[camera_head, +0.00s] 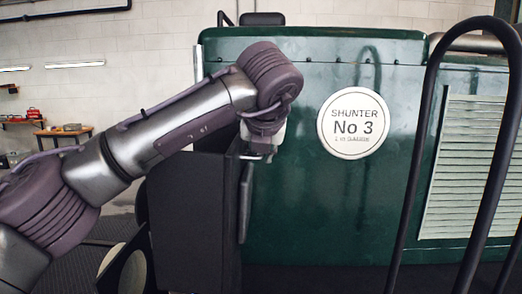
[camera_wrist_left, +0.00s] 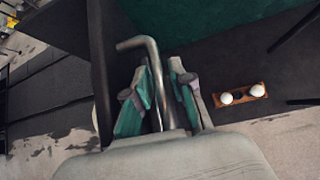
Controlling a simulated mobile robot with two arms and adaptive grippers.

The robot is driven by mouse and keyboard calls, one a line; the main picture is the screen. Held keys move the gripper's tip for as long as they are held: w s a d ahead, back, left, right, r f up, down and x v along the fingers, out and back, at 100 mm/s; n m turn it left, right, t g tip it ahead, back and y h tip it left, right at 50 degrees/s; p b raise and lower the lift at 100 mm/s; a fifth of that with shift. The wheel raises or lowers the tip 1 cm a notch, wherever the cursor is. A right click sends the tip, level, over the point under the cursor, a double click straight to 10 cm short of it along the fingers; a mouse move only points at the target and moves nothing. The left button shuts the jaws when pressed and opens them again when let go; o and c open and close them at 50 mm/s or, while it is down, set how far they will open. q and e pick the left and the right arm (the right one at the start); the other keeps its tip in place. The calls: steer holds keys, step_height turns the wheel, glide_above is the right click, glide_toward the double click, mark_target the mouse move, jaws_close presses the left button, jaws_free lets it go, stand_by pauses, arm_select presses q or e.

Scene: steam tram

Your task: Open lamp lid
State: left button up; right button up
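My left arm reaches in from the left in the head view, and its gripper (camera_head: 262,150) points down at the upper right edge of a black box (camera_head: 195,215), which may be the lamp. In the left wrist view, the left gripper (camera_wrist_left: 161,66) has its teal-padded fingers apart. A bent metal rod (camera_wrist_left: 152,60), like a handle, passes between the fingers with a visible gap; I cannot tell whether it touches one. The lid is not clearly distinguishable; a grey upright edge (camera_head: 245,200) shows under the gripper. My right gripper is not in view.
A green locomotive body (camera_head: 300,220) with a round "SHUNTER No 3" plate (camera_head: 353,123) stands behind the box. Black curved handrails (camera_head: 415,170) rise at the right. A wooden workbench (camera_head: 62,132) stands far left. A small wooden tray (camera_wrist_left: 241,95) with round items shows in the wrist view.

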arm_select(q)
steer(key=shift+r, duration=0.1)
steer(key=v, duration=1.1)
steer(key=shift+s+r, duration=0.2)
steer(key=shift+s, duration=0.15)
